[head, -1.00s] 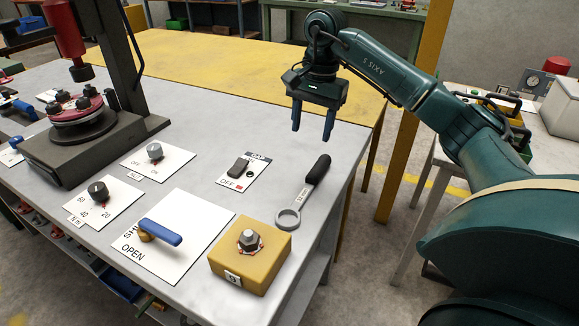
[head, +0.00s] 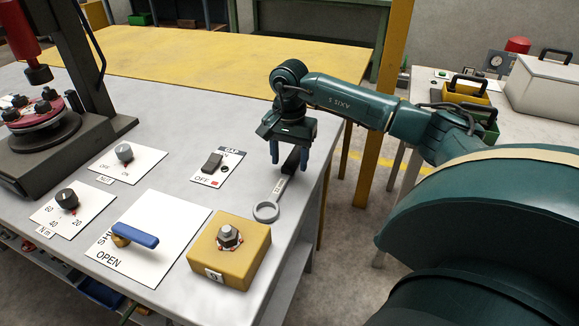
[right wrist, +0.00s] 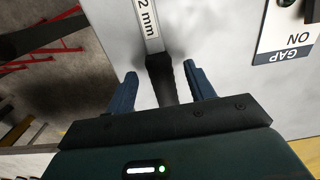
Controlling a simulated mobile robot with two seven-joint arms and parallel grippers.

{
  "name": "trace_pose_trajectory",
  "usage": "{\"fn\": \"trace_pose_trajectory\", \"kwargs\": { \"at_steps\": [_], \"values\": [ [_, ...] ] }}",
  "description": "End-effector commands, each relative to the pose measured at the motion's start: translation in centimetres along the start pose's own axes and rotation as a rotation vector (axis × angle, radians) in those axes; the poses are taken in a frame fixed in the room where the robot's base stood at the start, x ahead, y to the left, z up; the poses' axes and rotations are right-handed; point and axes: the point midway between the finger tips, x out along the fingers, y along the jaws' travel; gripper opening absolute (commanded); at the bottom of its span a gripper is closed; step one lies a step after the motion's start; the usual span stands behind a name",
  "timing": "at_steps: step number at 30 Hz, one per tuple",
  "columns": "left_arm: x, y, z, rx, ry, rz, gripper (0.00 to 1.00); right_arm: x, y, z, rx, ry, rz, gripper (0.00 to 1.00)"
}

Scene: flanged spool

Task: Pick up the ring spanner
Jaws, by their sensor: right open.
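The ring spanner (head: 267,211) lies flat on the grey workbench. It has a grey ring end towards the front, a labelled shank and a black handle (head: 291,160). My right gripper (head: 289,167) is open, over the black handle. In the right wrist view the handle (right wrist: 162,80) runs between the two blue fingers of the gripper (right wrist: 166,88), with a gap on each side. Part of the handle is hidden by the gripper. My left gripper is not in view.
A yellow block with a hex nut (head: 230,245) sits in front of the spanner. The GAP switch plate (head: 213,178) lies to its left. A blue lever plate (head: 150,245) and dial plates are further left. The bench's right edge is close to the spanner.

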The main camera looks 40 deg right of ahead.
Motion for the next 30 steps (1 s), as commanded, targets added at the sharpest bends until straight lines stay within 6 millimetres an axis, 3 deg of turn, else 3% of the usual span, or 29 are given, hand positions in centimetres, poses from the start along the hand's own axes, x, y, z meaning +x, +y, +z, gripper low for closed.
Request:
{"fn": "trace_pose_trajectory", "kwargs": {
  "at_steps": [4, 11, 30],
  "values": [
    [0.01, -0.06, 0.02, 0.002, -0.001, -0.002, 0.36, 1.29, 0.04, -0.04, 0.001, -0.001, 0.001, 0.54],
    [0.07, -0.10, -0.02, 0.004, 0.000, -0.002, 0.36, 1.38, 0.01, -0.06, 0.001, 0.000, 0.000, 0.54],
    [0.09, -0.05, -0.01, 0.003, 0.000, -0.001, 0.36, 1.34, 0.00, -0.06, 0.001, 0.000, -0.001, 0.01]
  ]
}}
